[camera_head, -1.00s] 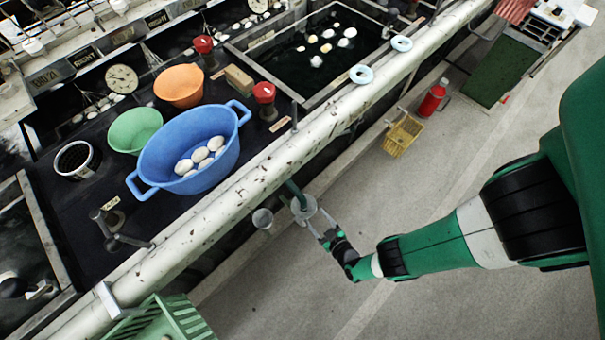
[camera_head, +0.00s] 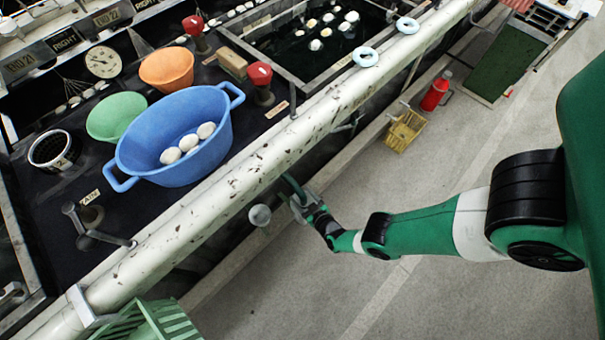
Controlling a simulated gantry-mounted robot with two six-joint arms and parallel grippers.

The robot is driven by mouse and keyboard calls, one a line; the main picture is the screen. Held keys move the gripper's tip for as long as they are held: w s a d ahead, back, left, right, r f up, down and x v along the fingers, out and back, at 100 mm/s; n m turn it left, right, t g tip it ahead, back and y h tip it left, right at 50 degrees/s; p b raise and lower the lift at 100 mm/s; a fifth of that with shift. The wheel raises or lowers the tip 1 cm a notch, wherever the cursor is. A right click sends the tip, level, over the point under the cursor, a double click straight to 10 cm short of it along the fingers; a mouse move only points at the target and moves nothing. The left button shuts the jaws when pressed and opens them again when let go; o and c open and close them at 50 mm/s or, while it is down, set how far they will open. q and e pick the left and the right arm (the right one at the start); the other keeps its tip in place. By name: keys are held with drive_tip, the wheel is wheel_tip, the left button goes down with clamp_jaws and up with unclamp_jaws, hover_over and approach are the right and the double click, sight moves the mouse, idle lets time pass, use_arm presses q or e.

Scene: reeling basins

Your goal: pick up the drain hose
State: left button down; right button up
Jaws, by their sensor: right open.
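The drain hose (camera_head: 291,184) is a short dark green-grey tube that hangs down from under the long white pipe, near the middle of the camera_head view. My right gripper (camera_head: 302,203) is open at the hose's lower end, just below the pipe. The jaws overlap the hose end in the picture, and I cannot tell whether the hose lies between the fingers or touches them. The hose's upper part is hidden behind the pipe. My left gripper is not in view.
The chipped white pipe (camera_head: 232,185) runs diagonally along the bench edge above the hose. A small grey cup (camera_head: 259,215) is just left of my gripper. A blue tub (camera_head: 190,107) with white cocoons stands on the bench. A green crate (camera_head: 150,322) is at the bottom.

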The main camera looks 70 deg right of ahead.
drive_tip(key=shift+c, duration=0.9)
clamp_jaws()
idle(0.5)
